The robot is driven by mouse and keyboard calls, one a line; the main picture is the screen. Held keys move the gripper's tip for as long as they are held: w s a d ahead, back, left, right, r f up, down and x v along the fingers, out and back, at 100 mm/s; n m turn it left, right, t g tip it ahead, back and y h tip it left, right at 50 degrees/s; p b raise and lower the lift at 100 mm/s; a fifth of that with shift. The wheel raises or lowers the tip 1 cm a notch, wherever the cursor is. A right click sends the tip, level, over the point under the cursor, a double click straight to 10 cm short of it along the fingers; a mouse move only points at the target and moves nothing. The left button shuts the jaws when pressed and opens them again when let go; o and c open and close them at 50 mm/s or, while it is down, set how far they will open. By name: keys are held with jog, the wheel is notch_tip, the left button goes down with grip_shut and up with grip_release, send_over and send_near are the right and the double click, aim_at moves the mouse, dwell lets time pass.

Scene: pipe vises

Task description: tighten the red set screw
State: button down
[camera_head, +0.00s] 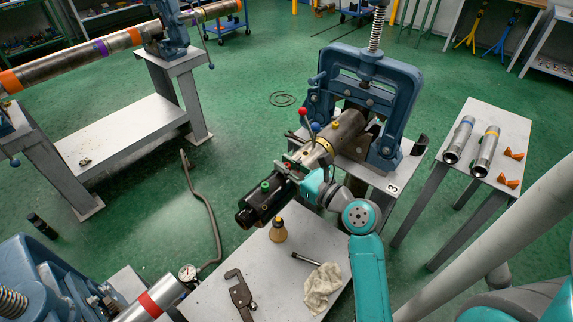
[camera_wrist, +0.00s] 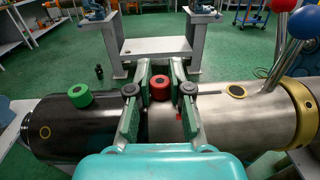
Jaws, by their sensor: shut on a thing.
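The red set screw (camera_wrist: 160,87) sits on top of the pipe coupling, between the two fingers of my gripper (camera_wrist: 161,76) in the wrist view. My gripper is shut on it, with a green-padded finger on each side. In the head view my gripper (camera_head: 298,176) reaches the pipe from the right, and the red screw (camera_head: 287,164) is mostly hidden by it. A green set screw (camera_wrist: 80,95) stands on the black pipe part (camera_wrist: 50,125) to the left. The bare steel pipe (camera_wrist: 225,110) lies to the right.
A blue pipe vise (camera_head: 397,95) holds the pipe. Levers with a red ball (camera_head: 303,111) and a blue ball (camera_head: 316,127) rise close to my gripper.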

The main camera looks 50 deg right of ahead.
jog(key=shift+a+m+h, duration=0.1)
jog(key=shift+m+h, duration=1.1)
jog(key=shift+h, duration=0.6)
jog(key=shift+r+m+g+h, duration=0.1)
jog(key=shift+m+g+h, duration=0.7)
jog(key=shift+h, duration=0.6)
jog(key=c, duration=1.1)
grip_release()
jog(key=shift+o, duration=0.2)
jog(key=shift+s+a, duration=0.1)
jog(key=shift+s, duration=0.35)
jog(key=v, duration=0.6)
jog(key=shift+s, duration=0.3)
jog(key=shift+a, duration=0.1)
